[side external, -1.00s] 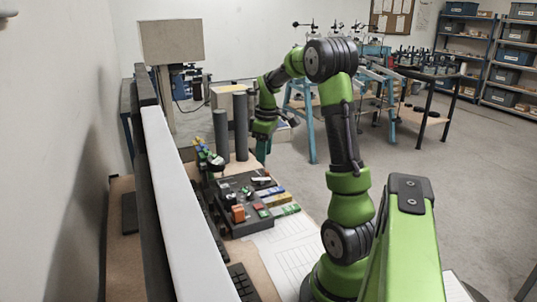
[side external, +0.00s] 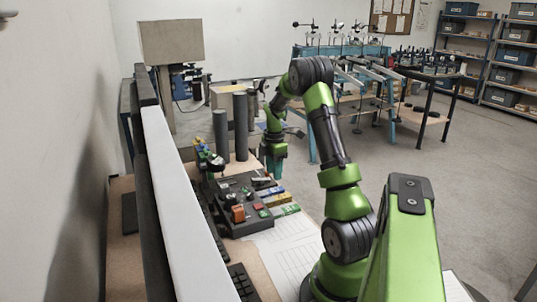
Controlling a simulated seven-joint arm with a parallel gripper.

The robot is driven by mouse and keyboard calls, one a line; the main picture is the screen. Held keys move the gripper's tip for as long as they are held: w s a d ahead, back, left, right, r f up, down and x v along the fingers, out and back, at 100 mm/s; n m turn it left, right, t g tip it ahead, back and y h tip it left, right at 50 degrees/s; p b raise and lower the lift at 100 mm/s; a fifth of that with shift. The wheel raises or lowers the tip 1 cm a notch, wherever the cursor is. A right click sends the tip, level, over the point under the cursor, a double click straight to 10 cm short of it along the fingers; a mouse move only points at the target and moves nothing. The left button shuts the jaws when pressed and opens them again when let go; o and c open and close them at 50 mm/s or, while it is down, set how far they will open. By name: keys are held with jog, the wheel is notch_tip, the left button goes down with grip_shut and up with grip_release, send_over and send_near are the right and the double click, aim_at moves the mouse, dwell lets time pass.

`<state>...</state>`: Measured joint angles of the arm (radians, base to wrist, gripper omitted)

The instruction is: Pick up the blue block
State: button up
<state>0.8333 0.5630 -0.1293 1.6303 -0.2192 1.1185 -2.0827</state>
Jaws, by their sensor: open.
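A blue block (side external: 269,191) lies at the right edge of the dark tray (side external: 240,228), at the far end of a row with yellow and green pieces. My gripper (side external: 275,172) hangs downward just beyond and above the blue block. The gripper is open, with nothing visible in it. Its fingertips are small in this view, and I cannot tell the exact gap between them and the block.
An orange block (side external: 238,214) and a red block (side external: 258,207) sit on the tray. A yellow piece (side external: 276,198) and a green piece (side external: 286,210) lie beside the blue block. Two dark upright cylinders (side external: 241,126) stand behind the tray. White paper lies in front.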

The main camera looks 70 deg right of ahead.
aim_at(276, 189)
jog(key=f, duration=0.7)
jog(key=shift+s+d+f, duration=0.2)
jog(key=shift+d+f, duration=0.05)
jog(key=shift+d, duration=0.05)
jog(key=c, duration=0.7)
grip_shut()
jog(key=shift+r, duration=0.1)
